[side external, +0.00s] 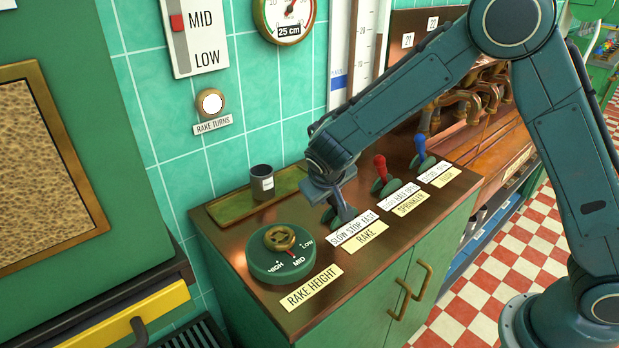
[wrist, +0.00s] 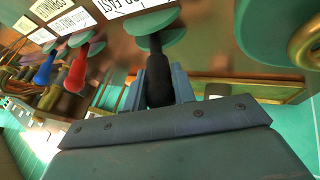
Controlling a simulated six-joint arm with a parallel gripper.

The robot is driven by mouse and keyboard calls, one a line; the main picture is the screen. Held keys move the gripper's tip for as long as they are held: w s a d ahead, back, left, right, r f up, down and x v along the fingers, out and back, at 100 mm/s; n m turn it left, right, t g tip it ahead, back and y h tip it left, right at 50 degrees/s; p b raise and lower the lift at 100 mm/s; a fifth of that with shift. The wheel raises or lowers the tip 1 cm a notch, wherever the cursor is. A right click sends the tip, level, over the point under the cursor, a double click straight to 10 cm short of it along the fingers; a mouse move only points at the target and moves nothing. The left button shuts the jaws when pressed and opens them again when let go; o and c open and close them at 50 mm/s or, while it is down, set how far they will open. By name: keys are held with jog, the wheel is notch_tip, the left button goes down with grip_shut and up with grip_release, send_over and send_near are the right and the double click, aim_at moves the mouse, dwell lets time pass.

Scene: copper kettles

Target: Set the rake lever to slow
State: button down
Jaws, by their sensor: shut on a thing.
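The rake lever has a black handle (wrist: 156,72) on a round green base (wrist: 150,22), seen in the wrist view. My gripper (wrist: 159,86) has a finger on each side of the handle and is shut on it. In the side view my gripper (side external: 341,207) reaches down over the rake position and hides most of the lever. The white plate reading SLOW STOP FAST (side external: 354,228) lies in front of it, above the RAKE label (side external: 367,239). I cannot tell which mark the lever points to.
A red sprinkler lever (side external: 380,168) and a blue lever (side external: 420,144) stand to the right. The green rake height dial (side external: 282,266) is at the left, with a dark cup (side external: 262,184) on a tray behind it. Tiled wall rises behind the copper-topped cabinet.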

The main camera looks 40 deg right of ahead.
jog(key=shift+a+f+h, duration=0.2)
jog(key=shift+a+h, duration=0.1)
jog(key=shift+h, duration=0.1)
jog(key=c, duration=1.1)
grip_release()
jog(key=shift+c, duration=0.2)
jog(key=shift+r, duration=0.1)
jog(key=v, duration=1.3)
jog(key=shift+s+a+r, duration=0.2)
jog(key=shift+a+r, duration=0.05)
